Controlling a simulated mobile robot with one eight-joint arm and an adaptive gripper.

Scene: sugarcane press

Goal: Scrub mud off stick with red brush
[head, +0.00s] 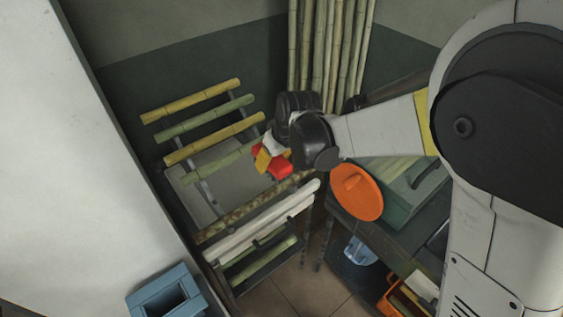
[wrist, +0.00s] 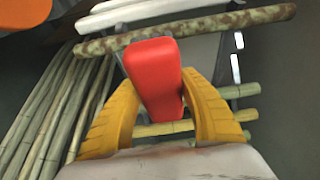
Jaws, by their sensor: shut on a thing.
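The red brush (wrist: 154,75) is held between the yellow fingers of my gripper (wrist: 157,110); its red block fills the middle of the wrist view. In the head view my gripper (head: 268,160) and the red brush (head: 272,161) are above the near part of the rack. The muddy stick (head: 240,212) is speckled brown and lies across the rack, below and to the front of the brush. It also shows in the wrist view (wrist: 225,24), beyond the brush. I cannot tell whether the brush touches it. The brush's bristles are not visible.
Pale sticks (head: 262,222) lie in front of the muddy one. Several yellow and green canes (head: 190,100) rest on the rack behind. Tall canes (head: 330,45) stand at the wall. An orange lid (head: 357,192) leans by a green box (head: 405,190) at right. A blue bin (head: 165,295) stands front left.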

